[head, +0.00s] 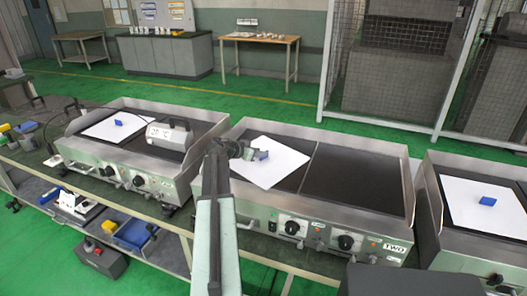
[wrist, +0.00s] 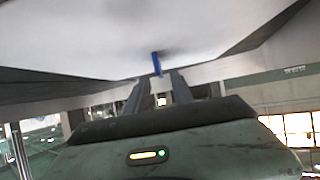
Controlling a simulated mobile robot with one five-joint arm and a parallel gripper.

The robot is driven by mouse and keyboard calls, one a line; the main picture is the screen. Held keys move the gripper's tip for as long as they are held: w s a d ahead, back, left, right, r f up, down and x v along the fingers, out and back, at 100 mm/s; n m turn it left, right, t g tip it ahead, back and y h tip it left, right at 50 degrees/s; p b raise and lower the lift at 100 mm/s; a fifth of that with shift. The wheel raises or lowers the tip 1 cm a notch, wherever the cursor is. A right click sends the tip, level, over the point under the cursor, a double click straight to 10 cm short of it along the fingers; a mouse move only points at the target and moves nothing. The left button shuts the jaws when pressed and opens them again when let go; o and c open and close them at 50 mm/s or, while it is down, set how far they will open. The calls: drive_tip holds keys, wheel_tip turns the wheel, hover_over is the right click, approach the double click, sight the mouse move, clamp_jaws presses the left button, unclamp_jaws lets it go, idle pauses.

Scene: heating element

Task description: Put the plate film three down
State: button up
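A white film sheet with an upright blue tab (head: 262,155) is at the left half of the middle griddle, turned askew, its near corner at the griddle's front edge. I cannot tell whether this film (head: 285,164) lies flat or hovers slightly. My gripper (head: 250,153) is just left of the tab. In the wrist view the two fingers (wrist: 158,82) are apart, with the blue tab (wrist: 157,63) in line with the gap at their tips and touching neither visibly. A second film (head: 100,130) lies on the left griddle and a third (head: 475,215) on the right griddle, each with a blue tab.
The middle griddle's right half (head: 355,180) is bare and dark, with raised metal walls around it. A grey device with a display (head: 168,135) stands on the left griddle. Knobs (head: 345,242) line the griddle fronts. A lower shelf holds blue bins (head: 135,233).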

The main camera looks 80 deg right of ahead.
drive_tip(key=p+v, duration=0.3)
drive_tip(key=v, duration=0.5)
drive_tip(key=shift+w, duration=0.1)
drive_tip(key=w+a+f+n+t+y, duration=0.1)
drive_tip(key=w+a+f+n+t, duration=0.15)
drive_tip(key=w+a, duration=0.6)
drive_tip(key=w+a+f+n+t, duration=0.1)
drive_tip(key=w+a+f+n, duration=0.3)
drive_tip(key=w, duration=0.7)
drive_tip(key=w+a+f+n+t+y, duration=0.1)
drive_tip(key=w+a+f+n+y, duration=0.15)
drive_tip(key=w+a, duration=0.75)
drive_tip(key=w+a+f+n+t+y, duration=0.1)
drive_tip(key=w+a+n+t, duration=0.15)
drive_tip(key=w+a, duration=0.75)
drive_tip(key=a+f+n+y, duration=0.1)
drive_tip(key=a+n, duration=0.5)
drive_tip(key=a, duration=1.6)
drive_tip(key=s+a+f+n+y, duration=0.1)
drive_tip(key=a+n+y, duration=0.3)
drive_tip(key=a, duration=1.9)
drive_tip(key=n, duration=0.3)
drive_tip(key=shift+s+f+y, duration=0.2)
drive_tip(key=shift+s+y, duration=0.1)
drive_tip(key=shift+y, duration=0.05)
wheel_tip(320, 180, up, 9)
drive_tip(key=p, duration=0.9)
drive_tip(key=shift+r, duration=0.2)
